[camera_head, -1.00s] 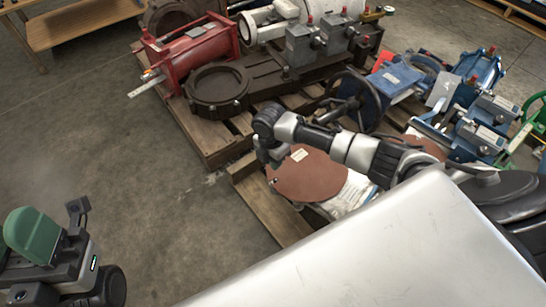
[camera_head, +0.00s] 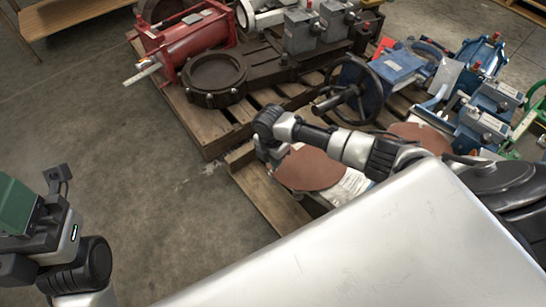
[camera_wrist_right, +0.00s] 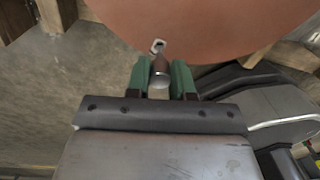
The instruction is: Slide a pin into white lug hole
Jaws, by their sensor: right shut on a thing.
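In the right wrist view, my right gripper (camera_wrist_right: 162,68) has its green fingers shut on a short metal pin (camera_wrist_right: 159,79). The pin's far end is close to a small white lug (camera_wrist_right: 158,46) at the edge of a reddish-brown disc (camera_wrist_right: 215,22). I cannot tell whether the pin is touching the lug or in its hole. In the head view, the right gripper (camera_head: 272,152) points down beside the disc (camera_head: 312,169), its fingertips mostly hidden. My left gripper (camera_head: 18,208) is partly in view at the left edge, away from the disc; its jaw gap is not clear.
The disc lies over a wooden pallet (camera_head: 270,196). Behind stand a red machine (camera_head: 190,45), a dark round flange (camera_head: 214,78), a handwheel (camera_head: 355,90) and blue valves (camera_head: 490,115). Bare concrete floor lies left of the pallets.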

